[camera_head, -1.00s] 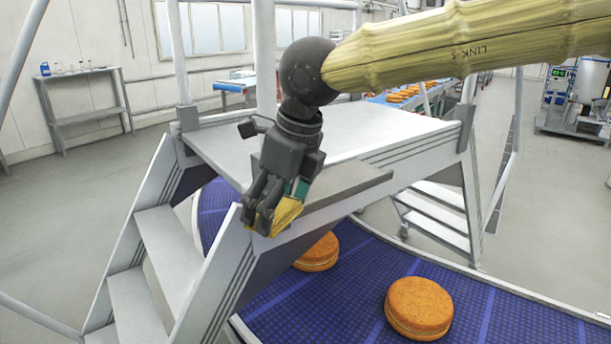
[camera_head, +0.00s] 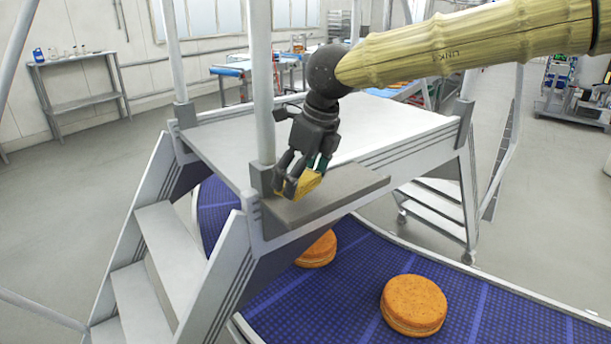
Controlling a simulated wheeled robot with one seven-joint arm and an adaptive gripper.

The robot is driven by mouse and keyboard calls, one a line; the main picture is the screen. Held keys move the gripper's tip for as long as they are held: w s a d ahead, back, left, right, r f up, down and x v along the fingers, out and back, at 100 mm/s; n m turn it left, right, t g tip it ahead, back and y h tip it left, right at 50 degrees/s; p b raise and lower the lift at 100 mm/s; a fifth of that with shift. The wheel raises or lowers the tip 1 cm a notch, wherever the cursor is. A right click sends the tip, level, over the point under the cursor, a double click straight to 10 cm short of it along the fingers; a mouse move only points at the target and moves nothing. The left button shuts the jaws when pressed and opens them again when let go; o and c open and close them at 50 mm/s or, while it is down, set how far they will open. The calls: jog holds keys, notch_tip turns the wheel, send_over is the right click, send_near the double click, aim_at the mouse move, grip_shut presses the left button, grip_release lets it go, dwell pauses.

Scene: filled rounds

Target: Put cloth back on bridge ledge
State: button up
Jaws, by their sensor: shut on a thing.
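My gripper (camera_head: 290,192) is shut on a folded yellow cloth (camera_head: 307,184), which sticks out to the right of the fingers. A green patch shows just above the cloth, between the fingers. The gripper is over the left part of the grey bridge ledge (camera_head: 345,193), a flat shelf on the side of the white bridge. Whether the cloth touches the ledge or hangs just above it I cannot tell. The right part of the ledge is bare.
A bridge post (camera_head: 263,90) stands close behind and left of my gripper. Below the ledge runs a blue conveyor (camera_head: 350,280) with round filled biscuits (camera_head: 414,305) on it. Steps (camera_head: 165,250) lie to the left. The bridge platform (camera_head: 215,150) is clear.

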aim_at(309, 173)
jog(key=shift+w+d+p, duration=0.3)
jog(key=shift+w+d, duration=0.05)
jog(key=shift+w, duration=0.55)
jog(key=f+p, duration=0.2)
jog(key=f, duration=0.1)
jog(key=shift+w+d+f, duration=0.1)
jog(key=shift+w+d, duration=0.05)
jog(key=shift+w, duration=0.2)
jog(key=shift+f, duration=0.3)
jog(key=shift+f, duration=0.2)
jog(key=o, duration=0.8)
jog(key=shift+r, duration=0.15)
jog(key=b+v, duration=0.3)
jog(key=v, duration=0.9)
jog(key=shift+b, duration=0.3)
